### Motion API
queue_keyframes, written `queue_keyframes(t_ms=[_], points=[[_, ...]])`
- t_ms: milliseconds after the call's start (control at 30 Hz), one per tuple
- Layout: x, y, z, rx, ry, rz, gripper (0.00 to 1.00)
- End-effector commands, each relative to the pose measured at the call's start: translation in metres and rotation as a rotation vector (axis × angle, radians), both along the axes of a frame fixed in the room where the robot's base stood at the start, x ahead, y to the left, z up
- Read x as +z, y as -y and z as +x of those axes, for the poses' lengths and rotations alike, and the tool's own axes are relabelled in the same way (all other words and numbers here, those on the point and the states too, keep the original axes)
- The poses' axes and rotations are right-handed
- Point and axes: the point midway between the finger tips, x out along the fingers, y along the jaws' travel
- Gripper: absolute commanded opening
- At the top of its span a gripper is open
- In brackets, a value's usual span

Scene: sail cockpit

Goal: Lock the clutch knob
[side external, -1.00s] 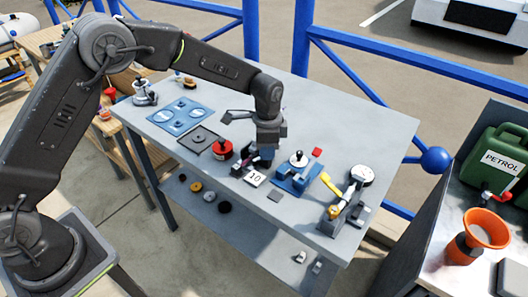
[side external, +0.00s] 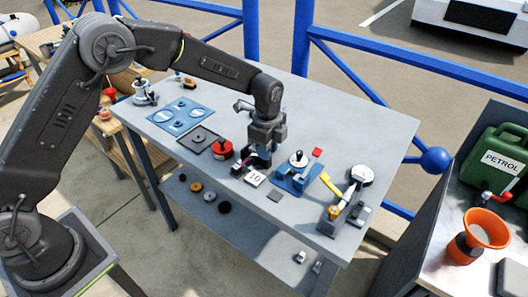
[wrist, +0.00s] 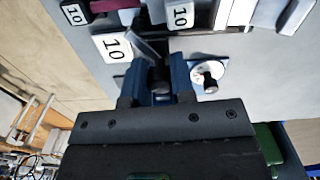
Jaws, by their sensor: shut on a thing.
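My gripper (side external: 258,160) points down at the near middle of the grey table, just behind a white card marked 10 (side external: 255,179). In the wrist view, its blue-grey jaws (wrist: 160,88) are shut on a small dark part, which appears to be the clutch knob (wrist: 160,96). The jaws hide most of it, so its lock position cannot be read. The card marked 10 (wrist: 113,46) shows beside the jaws in that view.
A blue fixture with a white disc and black knob (side external: 297,164) stands close right of my gripper. A red round knob (side external: 222,149) is close left. A yellow-handled device (side external: 332,187) stands farther right.

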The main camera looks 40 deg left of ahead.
Motion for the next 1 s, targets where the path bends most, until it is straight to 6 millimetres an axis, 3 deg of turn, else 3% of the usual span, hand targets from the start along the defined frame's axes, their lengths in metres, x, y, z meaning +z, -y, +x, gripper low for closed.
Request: queue_keyframes(t_ms=[200,567,800,1000], points=[[0.0015,0.0012,0.0002,-0.189,0.002,-0.002,0.04],[0.0017,0.0013,0.0003,-0.232,0.002,-0.003,0.04],[0.0018,0.0014,0.0003,-0.506,0.003,-0.002,0.04],[0.0019,0.0015,0.0003,-0.585,0.003,-0.003,0.04]])
